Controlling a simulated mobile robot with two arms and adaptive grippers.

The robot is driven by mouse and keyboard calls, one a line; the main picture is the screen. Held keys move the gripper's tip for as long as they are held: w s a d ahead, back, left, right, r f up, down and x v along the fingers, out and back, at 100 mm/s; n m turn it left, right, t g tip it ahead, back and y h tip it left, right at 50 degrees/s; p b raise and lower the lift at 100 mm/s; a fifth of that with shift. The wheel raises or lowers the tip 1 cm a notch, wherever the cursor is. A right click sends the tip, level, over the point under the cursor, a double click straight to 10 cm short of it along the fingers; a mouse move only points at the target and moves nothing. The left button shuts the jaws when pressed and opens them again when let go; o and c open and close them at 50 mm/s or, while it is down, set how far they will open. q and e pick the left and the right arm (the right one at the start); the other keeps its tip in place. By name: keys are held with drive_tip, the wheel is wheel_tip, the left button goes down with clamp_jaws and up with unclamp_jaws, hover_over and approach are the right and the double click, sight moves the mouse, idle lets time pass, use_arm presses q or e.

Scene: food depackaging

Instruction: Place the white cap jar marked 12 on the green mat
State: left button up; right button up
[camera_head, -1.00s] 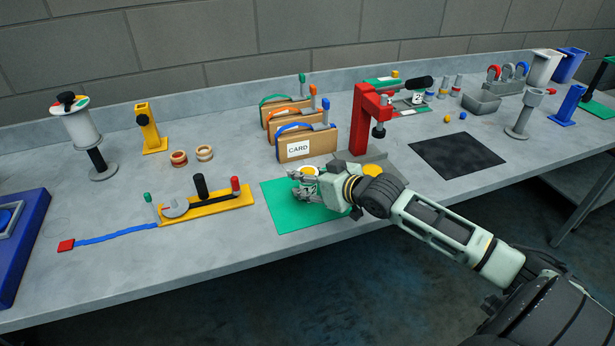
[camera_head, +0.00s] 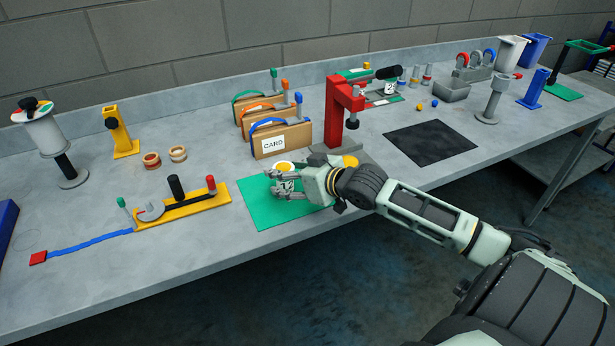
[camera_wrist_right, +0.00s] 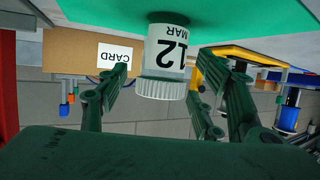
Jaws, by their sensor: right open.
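The jar (camera_head: 284,168) marked 12 stands upright on the green mat (camera_head: 262,212), near its back edge. Its top shows a yellow disc with a pale rim. In the right wrist view, which is upside down, the jar (camera_wrist_right: 170,50) shows a "12 MAR" label and a white ridged cap, with the green mat (camera_wrist_right: 250,30) under it. My right gripper (camera_head: 283,186) is open around the jar, its fingers on either side with gaps visible in the wrist view. My left gripper is not in view.
A cardboard box marked CARD (camera_head: 283,139) stands behind the mat. A yellow fixture (camera_head: 185,208) lies left of the mat. A black mat (camera_head: 430,142) is empty.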

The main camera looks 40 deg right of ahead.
drive_tip(key=v, duration=1)
drive_tip(key=shift+s, duration=0.15)
idle(0.5)
